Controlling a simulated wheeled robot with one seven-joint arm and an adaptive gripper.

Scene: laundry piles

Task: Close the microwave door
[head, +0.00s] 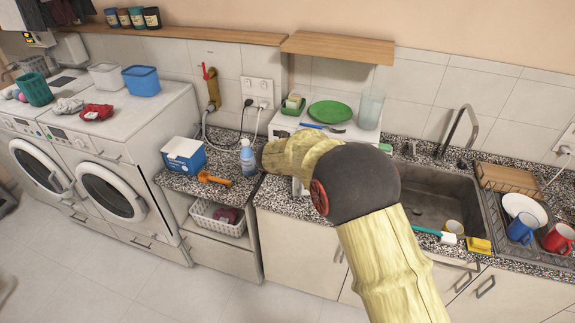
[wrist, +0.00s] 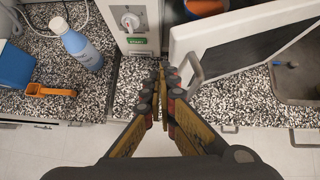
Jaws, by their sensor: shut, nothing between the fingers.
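The white microwave (head: 345,134) stands on the counter against the tiled wall, mostly hidden behind my arm in the head view. In the wrist view its panel with a dial (wrist: 131,19) is at the top. The microwave door (wrist: 222,32) is open and swung out to the right, with its dark window facing right. Its grey handle (wrist: 195,74) is near the door's left end. My gripper (wrist: 163,70) is shut and empty, pointing at the counter in front of the panel, just left of the handle. I cannot tell whether it touches the handle. The head view hides my fingers.
A green plate (head: 329,112) and a glass (head: 370,108) stand on the microwave. The sink (head: 436,190) is to the right. An orange item (wrist: 205,6) shows inside the microwave.

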